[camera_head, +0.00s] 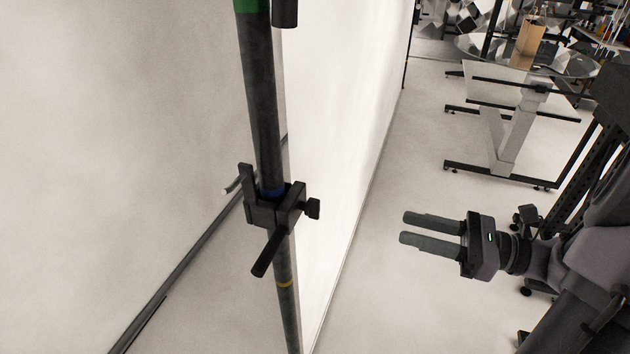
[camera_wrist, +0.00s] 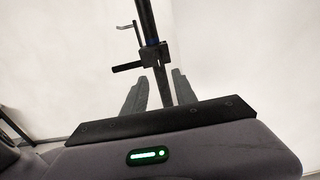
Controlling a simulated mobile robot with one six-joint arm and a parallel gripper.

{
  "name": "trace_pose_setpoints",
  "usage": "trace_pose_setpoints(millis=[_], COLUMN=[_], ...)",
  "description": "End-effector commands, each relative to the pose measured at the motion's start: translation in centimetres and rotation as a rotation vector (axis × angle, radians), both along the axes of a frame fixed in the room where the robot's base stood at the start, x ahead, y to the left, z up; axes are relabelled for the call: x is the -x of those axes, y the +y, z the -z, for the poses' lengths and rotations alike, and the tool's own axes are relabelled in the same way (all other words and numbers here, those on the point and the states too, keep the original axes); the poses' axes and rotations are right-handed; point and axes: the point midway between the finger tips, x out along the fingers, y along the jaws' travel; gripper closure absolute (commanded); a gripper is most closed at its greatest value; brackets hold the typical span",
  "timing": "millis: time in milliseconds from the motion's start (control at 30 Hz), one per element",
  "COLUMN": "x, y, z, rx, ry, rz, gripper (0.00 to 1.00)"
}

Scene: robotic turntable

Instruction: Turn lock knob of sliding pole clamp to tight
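A black sliding pole clamp (camera_head: 262,212) sits around a dark upright pole (camera_head: 262,100), between a blue band and a yellow band. A small black knob (camera_head: 313,208) sticks out of its right side, and a black bar handle (camera_head: 267,254) points down and toward the camera. Which of these is the lock knob is not marked. In the wrist view the clamp (camera_wrist: 153,54) is ahead, beyond the fingertips, with the bar handle (camera_wrist: 127,67) pointing left. My gripper (camera_head: 403,228) is open and empty, right of the clamp and apart from it; its fingers also show in the wrist view (camera_wrist: 160,76).
A white wall panel (camera_head: 345,110) stands behind the pole. A dark rail (camera_head: 190,262) runs along the floor at left. A white-legged table (camera_head: 515,130) and a round glass table (camera_head: 520,55) stand at back right. The space between gripper and clamp looks clear.

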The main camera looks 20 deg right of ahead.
Motion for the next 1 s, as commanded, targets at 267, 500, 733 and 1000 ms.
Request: trace_pose_setpoints(millis=[267, 500, 733, 1000], x=[-4.2, -8.0, -9.7, -9.9], y=[6.2, 11.6, 13.7, 13.9], z=[0.3, 0.2, 0.1, 0.1], rx=[0.004, 0.003, 0.004, 0.003], ry=[0.0, 0.002, 0.002, 0.002], rz=[-0.012, -0.012, -0.008, -0.007], gripper=[0.66, 0.66, 0.66, 0.66])
